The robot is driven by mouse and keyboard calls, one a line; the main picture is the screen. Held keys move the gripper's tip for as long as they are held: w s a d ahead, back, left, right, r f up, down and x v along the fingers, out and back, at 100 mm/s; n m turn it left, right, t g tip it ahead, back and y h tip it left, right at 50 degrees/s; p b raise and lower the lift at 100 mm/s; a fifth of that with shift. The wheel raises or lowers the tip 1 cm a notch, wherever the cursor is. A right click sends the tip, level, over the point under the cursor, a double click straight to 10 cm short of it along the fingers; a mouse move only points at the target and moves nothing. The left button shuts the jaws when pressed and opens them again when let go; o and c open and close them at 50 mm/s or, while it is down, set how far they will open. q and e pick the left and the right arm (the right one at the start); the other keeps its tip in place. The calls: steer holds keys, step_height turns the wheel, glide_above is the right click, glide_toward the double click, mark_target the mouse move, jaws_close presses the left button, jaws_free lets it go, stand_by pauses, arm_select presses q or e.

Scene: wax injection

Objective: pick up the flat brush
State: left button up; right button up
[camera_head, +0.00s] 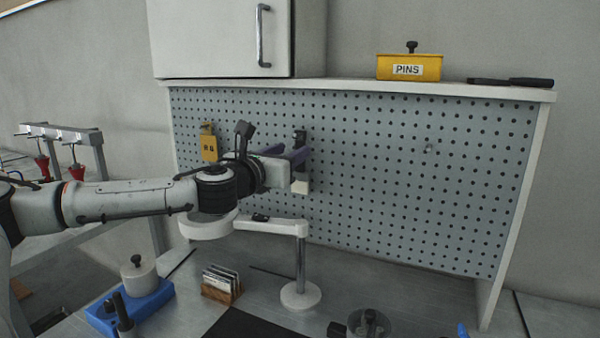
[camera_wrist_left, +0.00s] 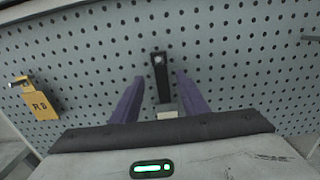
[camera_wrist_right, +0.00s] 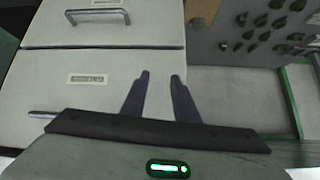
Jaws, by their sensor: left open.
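The flat brush hangs on the pegboard, with a black handle and a pale lower end (camera_head: 300,186). In the left wrist view its black handle (camera_wrist_left: 160,68) shows between the fingers, with the pale part lower down. My left gripper (camera_head: 299,152) reaches to the board from the left. Its purple fingers stand open, one on each side of the brush in the left wrist view; I cannot tell whether they touch it. My right gripper (camera_wrist_right: 160,78) shows only in its own wrist view, fingers apart and empty, in front of pale drawers.
A yellow tag (camera_head: 209,146) hangs on the pegboard (camera_head: 400,180) left of the brush. A white lamp-like stand (camera_head: 300,293) rises below my left gripper. A card holder (camera_head: 221,289) and a blue-based item (camera_head: 150,300) are on the bench. A yellow PINS box (camera_head: 408,67) sits on the shelf.

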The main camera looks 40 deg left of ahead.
arm_select(q)
steer(key=shift+b+x, duration=0.3)
steer(key=shift+x, duration=1.1)
steer(key=shift+d, duration=0.15)
jaws_close()
